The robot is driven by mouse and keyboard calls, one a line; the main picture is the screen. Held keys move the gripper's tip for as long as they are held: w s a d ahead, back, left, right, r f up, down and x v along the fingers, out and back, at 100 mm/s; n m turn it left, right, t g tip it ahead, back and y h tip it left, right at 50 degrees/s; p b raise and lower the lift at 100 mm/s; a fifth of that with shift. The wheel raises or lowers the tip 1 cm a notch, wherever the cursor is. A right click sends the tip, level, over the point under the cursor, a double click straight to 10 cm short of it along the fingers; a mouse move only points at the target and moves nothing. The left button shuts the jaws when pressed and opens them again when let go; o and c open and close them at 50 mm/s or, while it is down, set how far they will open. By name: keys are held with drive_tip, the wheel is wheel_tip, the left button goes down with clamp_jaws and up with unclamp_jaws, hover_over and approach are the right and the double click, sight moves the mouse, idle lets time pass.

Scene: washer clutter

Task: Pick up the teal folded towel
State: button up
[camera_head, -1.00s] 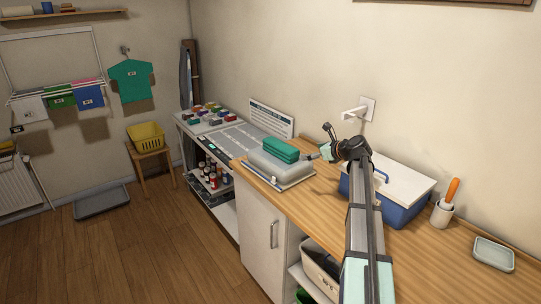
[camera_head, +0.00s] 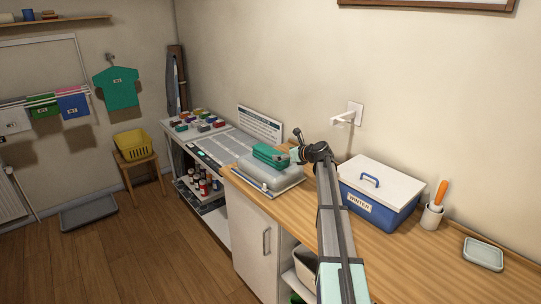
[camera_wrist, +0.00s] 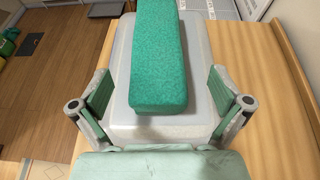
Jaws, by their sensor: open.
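The teal folded towel (camera_head: 272,155) is a thick block lying on top of a grey rounded case (camera_head: 264,172) on the wooden counter. In the wrist view the towel (camera_wrist: 158,62) runs lengthwise away from me, its near end a little ahead of the fingers. My gripper (camera_wrist: 161,108) is open, with one green-padded finger on each side of the grey case (camera_wrist: 204,70), and nothing is held. In the head view my gripper (camera_head: 291,156) is at the towel's right end, and the arm partly hides this area.
A blue box with a white lid (camera_head: 378,193) stands right of my arm. Beyond it are a cup with an orange-handled tool (camera_head: 433,212) and a small dish (camera_head: 483,254). A wall outlet (camera_head: 347,115) with a plug is behind. Colourful items (camera_head: 197,121) sit further left.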

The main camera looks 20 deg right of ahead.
sight(276, 153)
drive_tip(key=p+x, duration=0.2)
drive_tip(key=x, duration=0.3)
drive_tip(key=shift+s, duration=0.1)
drive_tip(key=shift+w+a+f, duration=0.15)
drive_tip(key=shift+w+f, duration=0.1)
drive_tip(key=shift+c, duration=0.4)
drive_tip(key=c, duration=1.3)
